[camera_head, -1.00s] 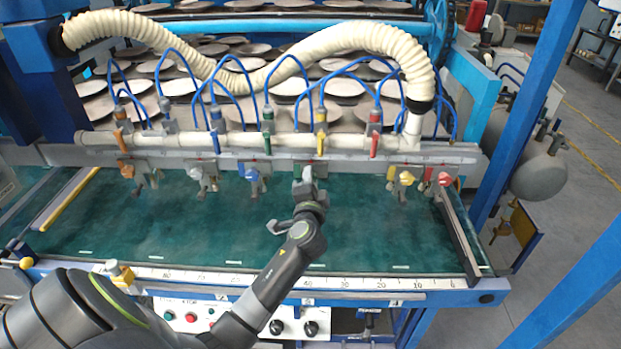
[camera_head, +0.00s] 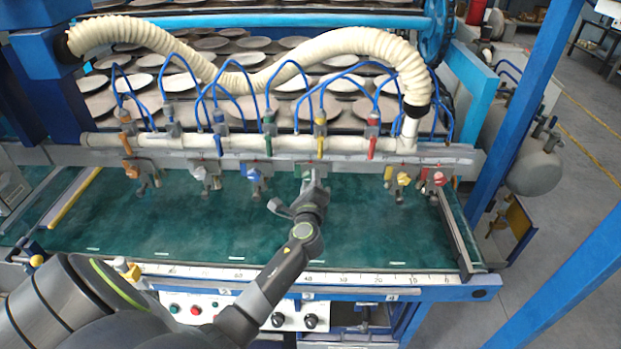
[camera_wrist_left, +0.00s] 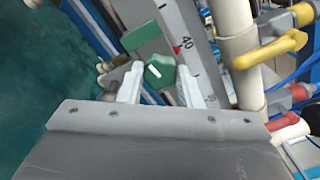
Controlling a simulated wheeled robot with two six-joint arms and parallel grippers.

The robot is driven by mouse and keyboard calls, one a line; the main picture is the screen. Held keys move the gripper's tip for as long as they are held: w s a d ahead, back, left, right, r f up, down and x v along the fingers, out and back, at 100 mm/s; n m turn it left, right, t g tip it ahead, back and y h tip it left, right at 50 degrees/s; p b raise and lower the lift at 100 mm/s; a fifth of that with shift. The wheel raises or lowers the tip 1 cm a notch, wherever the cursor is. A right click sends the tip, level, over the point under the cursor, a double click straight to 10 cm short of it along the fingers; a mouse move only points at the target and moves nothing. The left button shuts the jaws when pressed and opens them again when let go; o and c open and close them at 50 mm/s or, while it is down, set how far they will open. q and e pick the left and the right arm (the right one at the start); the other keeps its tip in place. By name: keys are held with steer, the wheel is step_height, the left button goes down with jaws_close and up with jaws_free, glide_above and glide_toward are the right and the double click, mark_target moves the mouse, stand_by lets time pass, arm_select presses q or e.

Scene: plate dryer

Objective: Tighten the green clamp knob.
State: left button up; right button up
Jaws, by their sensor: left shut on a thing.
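The green clamp knob (camera_wrist_left: 158,71) shows in the left wrist view between the two pale fingers of my left gripper (camera_wrist_left: 159,82). A white mark runs across the knob's face. My left gripper is shut on the knob. In the head view my left gripper (camera_head: 310,178) reaches the clamp rail from the front, and the knob is mostly hidden by it. The green clamp plate (camera_wrist_left: 148,38) shows behind the knob in the wrist view. My right gripper is not in view.
Along the same rail sit an orange clamp knob (camera_head: 131,171), a blue one (camera_head: 253,172), a yellow one (camera_head: 403,178) and a red one (camera_head: 439,178). Coloured valve handles and blue hoses are above. The green belt (camera_head: 180,220) below is clear.

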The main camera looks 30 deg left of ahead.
arm_select(q)
steer(key=shift+m+p, duration=0.4)
steer(key=shift+m, duration=0.6)
steer(key=o, duration=1)
steer(key=shift+c, duration=0.2)
steer(key=shift+f, duration=0.1)
